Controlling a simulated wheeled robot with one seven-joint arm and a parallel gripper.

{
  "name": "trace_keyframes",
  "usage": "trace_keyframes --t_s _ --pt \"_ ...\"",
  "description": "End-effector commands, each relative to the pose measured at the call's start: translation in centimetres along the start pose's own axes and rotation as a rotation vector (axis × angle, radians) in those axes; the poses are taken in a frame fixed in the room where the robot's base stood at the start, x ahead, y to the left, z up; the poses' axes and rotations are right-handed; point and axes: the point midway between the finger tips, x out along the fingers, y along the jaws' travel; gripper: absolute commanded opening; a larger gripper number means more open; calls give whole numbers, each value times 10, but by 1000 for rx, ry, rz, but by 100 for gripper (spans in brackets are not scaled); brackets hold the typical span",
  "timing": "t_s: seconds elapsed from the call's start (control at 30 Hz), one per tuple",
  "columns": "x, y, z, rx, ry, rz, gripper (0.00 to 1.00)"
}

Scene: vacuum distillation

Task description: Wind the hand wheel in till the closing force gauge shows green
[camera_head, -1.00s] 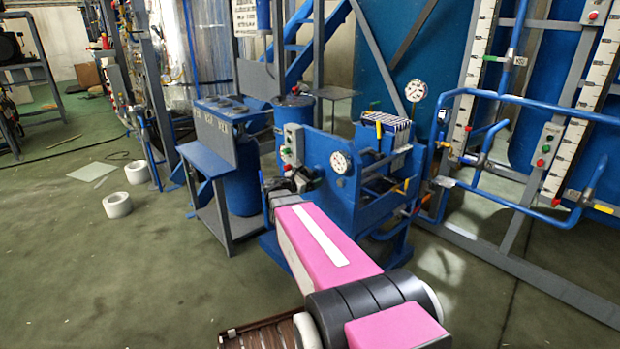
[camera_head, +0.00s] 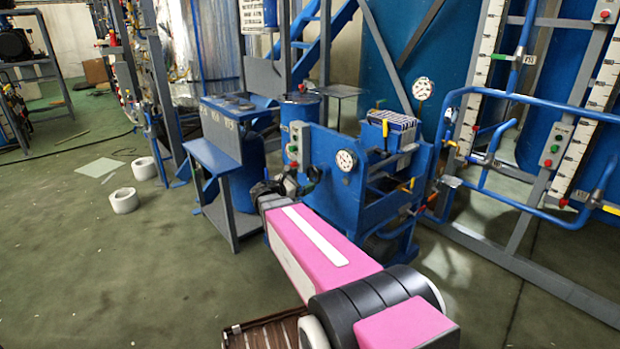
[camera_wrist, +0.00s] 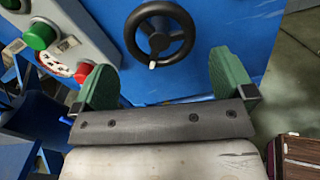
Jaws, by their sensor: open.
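The black three-spoke hand wheel (camera_wrist: 160,33) sits on the blue front panel in the wrist view, with a small pale handle knob at its lower rim. My gripper (camera_wrist: 162,62) is open, its two green fingers apart either side of and just below the wheel. Nothing is between the fingers. In the head view my arm reaches to the blue press, and the wheel is hard to make out there. A white round gauge (camera_head: 346,160) is on the press front; its reading is too small to tell. A second round gauge (camera_head: 423,88) stands higher to the right.
A grey box with green and red buttons (camera_wrist: 72,40) sits left of the wheel, close to the left finger. A grey stand (camera_head: 222,200) is left of the press. Blue pipe railings (camera_head: 530,95) are at the right. Open floor lies at front left.

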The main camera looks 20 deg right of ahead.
Motion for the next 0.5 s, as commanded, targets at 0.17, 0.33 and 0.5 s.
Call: trace_keyframes --t_s 0.17,0.33,0.5 --pt "-24 0 0 0 0 1 100" --pt "-33 0 0 0 0 -1 100" --pt "-35 0 0 0 0 -1 100"
